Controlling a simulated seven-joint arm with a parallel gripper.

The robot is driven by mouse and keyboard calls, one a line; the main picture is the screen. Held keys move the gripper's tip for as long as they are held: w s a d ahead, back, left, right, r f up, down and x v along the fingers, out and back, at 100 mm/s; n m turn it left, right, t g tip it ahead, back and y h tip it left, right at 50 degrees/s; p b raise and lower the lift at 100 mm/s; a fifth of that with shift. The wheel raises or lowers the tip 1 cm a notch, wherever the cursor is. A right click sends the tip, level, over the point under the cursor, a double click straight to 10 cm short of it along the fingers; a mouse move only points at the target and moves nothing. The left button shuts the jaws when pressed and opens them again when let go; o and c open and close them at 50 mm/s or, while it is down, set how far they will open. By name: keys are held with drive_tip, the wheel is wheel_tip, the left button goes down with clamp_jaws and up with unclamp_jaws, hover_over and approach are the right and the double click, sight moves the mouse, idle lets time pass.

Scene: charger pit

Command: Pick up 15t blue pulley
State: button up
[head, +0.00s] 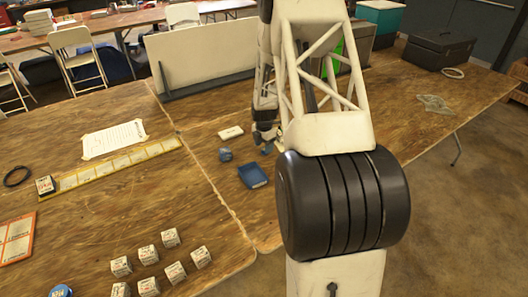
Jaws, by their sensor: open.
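A small round blue-grey piece (225,154) lies on the wooden table, left of my gripper; it looks like the blue pulley, but it is too small to read any tooth count. My gripper (266,142) is low over the table, partly hidden behind my own arm, and is open. Small blue and pale bits show around its fingertips, too small to tell apart. A blue square tray or box (253,176) lies just nearer the camera than the gripper.
A small white box (230,132) lies behind the round piece. Several white labelled cubes (170,237) stand at the front. A yellow strip (115,165) and paper (114,139) lie left. A white panel (200,55) stands behind. A black case (438,50) is back right.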

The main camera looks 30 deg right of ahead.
drive_tip(key=shift+f, duration=0.8)
drive_tip(key=c, duration=1)
drive_tip(key=shift+r, duration=0.15)
drive_tip(key=shift+r, duration=0.45)
wheel_tip(320, 180, up, 3)
drive_tip(key=shift+s+f, duration=0.15)
drive_tip(key=shift+f, duration=0.05)
drive_tip(key=s+a, duration=0.2)
drive_tip(key=s, duration=0.2)
drive_tip(key=s+a, duration=0.2)
drive_tip(key=s, duration=0.3)
drive_tip(key=s+a+r, duration=0.1)
drive_tip(key=s+a, duration=0.1)
drive_tip(key=s, duration=0.3)
drive_tip(key=shift+s+a+r, duration=0.1)
drive_tip(key=shift+a, duration=0.25)
